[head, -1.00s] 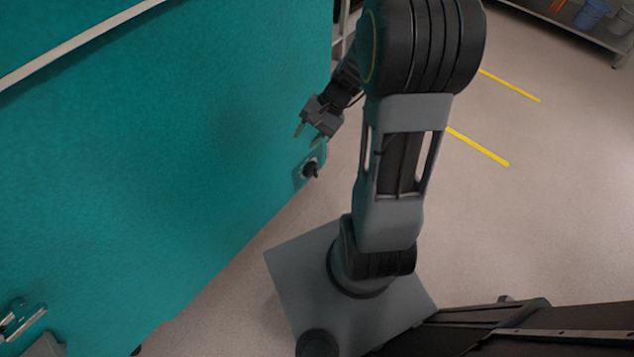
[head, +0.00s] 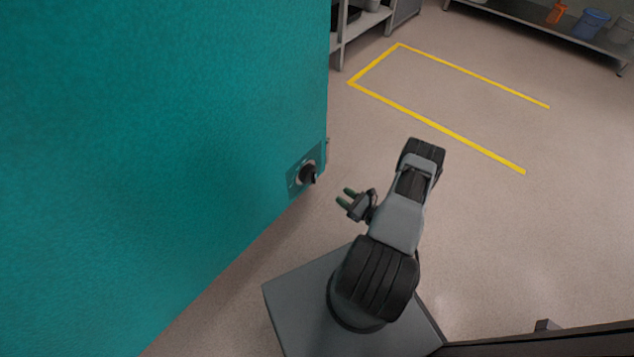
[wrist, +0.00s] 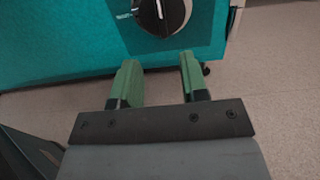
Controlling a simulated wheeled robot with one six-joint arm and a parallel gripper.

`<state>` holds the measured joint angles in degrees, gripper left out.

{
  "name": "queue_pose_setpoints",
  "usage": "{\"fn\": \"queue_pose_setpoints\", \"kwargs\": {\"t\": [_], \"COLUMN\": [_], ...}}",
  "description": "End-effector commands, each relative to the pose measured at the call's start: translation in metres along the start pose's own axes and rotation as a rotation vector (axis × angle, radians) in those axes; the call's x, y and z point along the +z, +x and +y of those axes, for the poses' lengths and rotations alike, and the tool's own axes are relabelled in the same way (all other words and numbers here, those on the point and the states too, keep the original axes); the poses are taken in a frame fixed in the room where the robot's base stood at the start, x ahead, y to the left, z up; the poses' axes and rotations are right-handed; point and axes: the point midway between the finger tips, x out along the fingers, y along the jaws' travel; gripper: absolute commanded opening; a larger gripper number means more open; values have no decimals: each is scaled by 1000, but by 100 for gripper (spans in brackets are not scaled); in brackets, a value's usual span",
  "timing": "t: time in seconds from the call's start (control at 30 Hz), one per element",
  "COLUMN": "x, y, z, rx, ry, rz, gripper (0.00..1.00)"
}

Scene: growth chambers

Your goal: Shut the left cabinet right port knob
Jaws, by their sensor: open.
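In the wrist view the knob (wrist: 162,14) shows at the top, partly cut off by the frame, with a white pointer mark. My gripper (head: 343,196) is open and empty, to the right of the knob and apart from it. In the wrist view its green fingertips (wrist: 158,68) point toward the knob, one on each side below it. The knob's full marking cannot be read.
Open floor (head: 470,230) lies to the right of the cabinet, with yellow tape lines (head: 440,125) on it. A shelf rack (head: 360,22) stands behind the cabinet. A low shelf (head: 540,32) with a blue bucket (head: 591,21) is at the far right.

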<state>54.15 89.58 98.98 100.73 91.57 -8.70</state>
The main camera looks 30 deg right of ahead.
Motion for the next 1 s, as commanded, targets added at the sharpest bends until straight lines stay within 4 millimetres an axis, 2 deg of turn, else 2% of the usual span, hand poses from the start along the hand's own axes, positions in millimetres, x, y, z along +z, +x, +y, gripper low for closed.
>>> {"fn": "queue_pose_setpoints", "kwargs": {"t": [0.17,0.4,0.6,0.8,1.0], "x": [-5,-5,-5,-4,-3], "y": [23,71,104,124,132], "z": [1,1,1,0,0], "rx": [-6,-3,-4,-6,-8], "ry": [3,3,3,4,4], "rz": [-2,-2,-1,-1,-1], "gripper": [40,40,40,40,40]}}
